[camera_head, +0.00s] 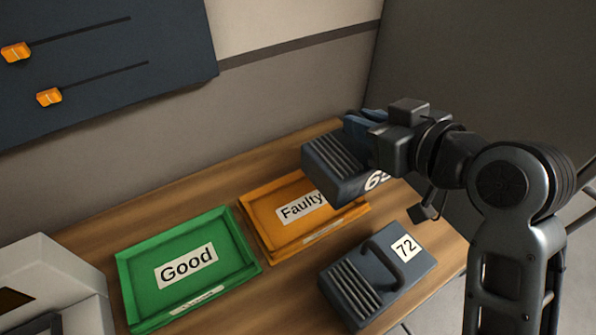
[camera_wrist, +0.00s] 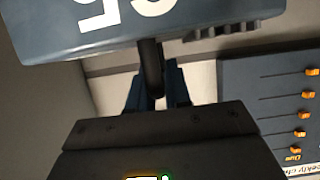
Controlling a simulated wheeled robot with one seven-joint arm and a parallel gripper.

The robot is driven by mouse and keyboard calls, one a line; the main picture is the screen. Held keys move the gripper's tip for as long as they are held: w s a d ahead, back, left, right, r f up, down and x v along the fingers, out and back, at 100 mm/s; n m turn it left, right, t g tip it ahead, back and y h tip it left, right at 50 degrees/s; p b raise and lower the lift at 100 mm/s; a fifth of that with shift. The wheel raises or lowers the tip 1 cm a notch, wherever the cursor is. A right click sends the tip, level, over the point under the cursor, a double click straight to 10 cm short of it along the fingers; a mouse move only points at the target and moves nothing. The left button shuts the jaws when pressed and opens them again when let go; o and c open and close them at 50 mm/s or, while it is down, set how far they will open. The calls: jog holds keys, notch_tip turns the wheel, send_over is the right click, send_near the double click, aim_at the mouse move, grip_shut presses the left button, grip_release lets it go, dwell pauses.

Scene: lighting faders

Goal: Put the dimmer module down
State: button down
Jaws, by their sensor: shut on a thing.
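My gripper (camera_head: 362,124) is shut on the handle of a dark grey-blue dimmer module (camera_head: 333,168) with ribs and a white number starting with 6. It holds the module raised, overlapping the far right part of the orange Faulty tray (camera_head: 257,233) in the head view; the exact height is hard to tell. In the wrist view the module (camera_wrist: 70,35) fills the top, its number upside down and cut off, and the gripper fingers (camera_wrist: 153,90) close around the dark handle bar. The green Good tray (camera_head: 126,275) lies left of the orange one; both look empty where visible.
A second module marked 72 (camera_head: 352,290) stands on the wooden table (camera_head: 205,185) in front of the Faulty tray. A pale box-like device (camera_head: 45,265) is at the lower left. A dark fader panel (camera_head: 100,90) with orange sliders hangs on the wall.

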aim_at(303, 172)
jog(key=a+f, duration=0.1)
jog(key=a, duration=0.2)
jog(key=a+f, duration=0.2)
jog(key=a, duration=0.1)
jog(key=a+f+p, duration=0.1)
jog(key=a+f, duration=0.1)
jog(key=a, duration=0.1)
jog(key=shift+s+f, duration=0.15)
jog(key=shift+s, duration=0.2)
jog(key=shift+f, duration=1.95)
jog(key=shift+f, duration=0.65)
jog(key=c, duration=1.1)
grip_release()
jog(key=shift+f, duration=0.1)
jog(key=shift+o, duration=0.2)
jog(key=shift+s+d+r, duration=0.1)
jog(key=shift+r, duration=0.7)
jog(key=v, duration=1.1)
jog(key=shift+s+b, duration=0.35)
jog(key=shift+b, duration=0.1)
jog(key=shift+d, duration=0.2)
